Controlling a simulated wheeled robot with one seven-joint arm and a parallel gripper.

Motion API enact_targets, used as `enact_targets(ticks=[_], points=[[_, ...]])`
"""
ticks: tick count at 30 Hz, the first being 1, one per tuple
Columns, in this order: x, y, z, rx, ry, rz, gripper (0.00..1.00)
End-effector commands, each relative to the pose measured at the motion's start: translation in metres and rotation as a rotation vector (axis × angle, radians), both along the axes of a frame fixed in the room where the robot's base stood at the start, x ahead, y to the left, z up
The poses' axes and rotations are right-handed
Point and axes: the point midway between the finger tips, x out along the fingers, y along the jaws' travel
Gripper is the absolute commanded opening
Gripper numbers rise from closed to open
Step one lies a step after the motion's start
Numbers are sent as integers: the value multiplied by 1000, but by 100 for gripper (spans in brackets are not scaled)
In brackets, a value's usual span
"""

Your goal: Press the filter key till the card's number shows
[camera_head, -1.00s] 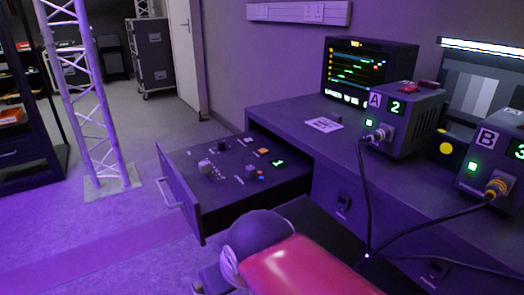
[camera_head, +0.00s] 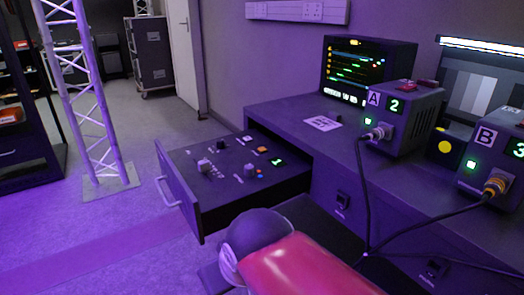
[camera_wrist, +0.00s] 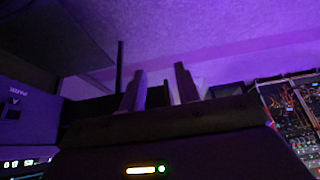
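An open drawer (camera_head: 222,205) holds a control panel with knobs and small keys. An orange lit key (camera_head: 262,149) sits near its back, beside a small green display (camera_head: 277,161) whose figure is too small to read surely. I cannot tell which key is the filter key. A white card (camera_head: 322,123) lies on the desk; its print is unreadable here. The monitor (camera_head: 366,72) shows coloured bars and rows. My gripper (camera_wrist: 160,78) shows in the wrist view with two upright fingers apart and nothing seen between them. The head view shows my red arm link, not the fingers.
Box A (camera_head: 406,118), showing 2, and box B (camera_head: 492,165), showing 3, stand on the desk (camera_head: 290,120) with cables plugged in. Cables hang over the desk front. A truss column (camera_head: 93,110) stands left of the drawer, with clear floor between.

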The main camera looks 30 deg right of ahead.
Motion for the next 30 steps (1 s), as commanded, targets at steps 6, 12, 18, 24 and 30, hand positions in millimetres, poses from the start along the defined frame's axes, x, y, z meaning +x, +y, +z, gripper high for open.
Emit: enact_targets(ticks=[6,12,18,24,30], points=[[0,0,0,0,0,0,3],[0,0,0,0,0,0,0],[0,0,0,0,0,0,0],[0,0,0,0,0,0,0],[0,0,0,0,0,0,0]])
